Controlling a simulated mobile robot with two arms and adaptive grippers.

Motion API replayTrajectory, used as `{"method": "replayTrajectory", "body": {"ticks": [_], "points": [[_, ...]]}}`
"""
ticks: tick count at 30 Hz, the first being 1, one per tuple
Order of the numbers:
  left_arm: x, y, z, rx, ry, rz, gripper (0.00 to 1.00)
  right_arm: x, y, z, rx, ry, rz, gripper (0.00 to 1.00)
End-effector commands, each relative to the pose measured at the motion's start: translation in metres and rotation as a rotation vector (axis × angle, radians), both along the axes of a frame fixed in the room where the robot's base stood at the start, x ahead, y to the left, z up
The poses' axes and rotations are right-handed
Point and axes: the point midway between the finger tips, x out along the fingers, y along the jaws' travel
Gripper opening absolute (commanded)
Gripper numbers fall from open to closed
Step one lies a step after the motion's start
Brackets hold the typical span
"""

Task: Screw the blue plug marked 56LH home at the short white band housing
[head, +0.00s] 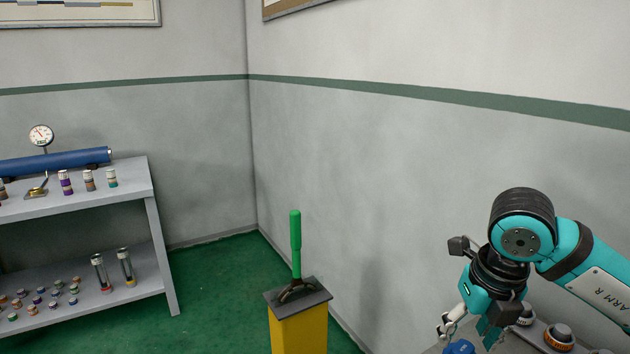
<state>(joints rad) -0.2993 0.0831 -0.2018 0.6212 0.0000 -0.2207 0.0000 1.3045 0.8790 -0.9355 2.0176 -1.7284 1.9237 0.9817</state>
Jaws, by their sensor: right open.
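My right gripper (467,331) is at the lower right, pointing down with its fingers apart. A blue round piece (459,347) shows just below the fingers at the bottom edge, partly cut off. No marking can be read on it, so I cannot tell if it is the plug marked 56LH. Whether the fingers touch it is unclear. I cannot make out a housing with a short white band. My left gripper is out of view.
A grey shelf (160,280) at left holds banded cylinders, small coloured pieces and a blue pipe (55,161) with a gauge (41,135). A yellow pedestal (299,333) bears a green-handled tool (295,245). Dark knobs, one orange-banded (559,338), stand beside my right gripper. Green floor between is clear.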

Motion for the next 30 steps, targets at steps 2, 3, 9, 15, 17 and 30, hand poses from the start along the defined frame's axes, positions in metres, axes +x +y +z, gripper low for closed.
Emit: {"method": "replayTrajectory", "body": {"ticks": [2,3,9,15,17,30], "points": [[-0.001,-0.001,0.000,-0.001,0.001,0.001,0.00,0.000,0.000,0.000,0.000,0.000,-0.025,0.54],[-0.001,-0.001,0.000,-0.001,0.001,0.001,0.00,0.000,0.000,0.000,0.000,0.000,-0.030,0.54],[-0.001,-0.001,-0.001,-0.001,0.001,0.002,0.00,0.000,0.000,-0.001,0.000,0.000,-0.026,0.54],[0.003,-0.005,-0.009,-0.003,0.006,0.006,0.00,0.000,0.000,-0.013,0.001,0.001,-0.025,0.54],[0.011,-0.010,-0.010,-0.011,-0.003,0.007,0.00,0.000,0.000,-0.017,0.001,0.000,-0.025,0.54],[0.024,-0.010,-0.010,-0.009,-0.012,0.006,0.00,0.000,0.000,-0.023,0.001,0.000,-0.024,0.54]]}}
